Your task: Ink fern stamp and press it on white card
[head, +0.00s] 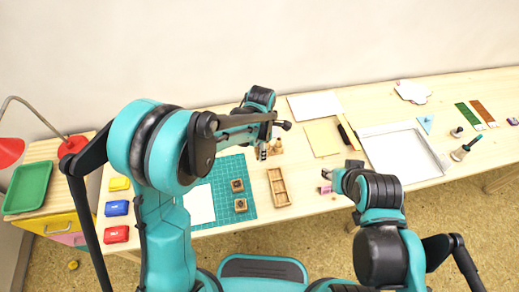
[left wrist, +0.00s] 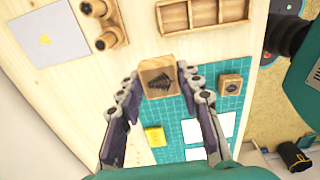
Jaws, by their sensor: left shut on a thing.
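My left gripper (left wrist: 158,77) is shut on a wooden block stamp with a dark fern mark, the fern stamp (left wrist: 160,80), seen between its fingertips in the left wrist view. A white card (head: 199,203) lies on the green cutting mat (head: 222,168); a white card also shows in the left wrist view (left wrist: 207,127). Yellow (head: 119,184), blue (head: 117,208) and red (head: 116,234) inkpads stand in a column at the table's left. My right gripper (head: 342,175) is near the front edge, its fingers unclear.
Square wooden stamps (head: 240,205) lie on the mat's right side. A compartmented wooden tray (head: 279,187) stands right of the mat, with round wooden pieces (left wrist: 108,40) behind it. A yellow item (left wrist: 154,136) lies on the mat. A large white tray (head: 403,153) stands further right.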

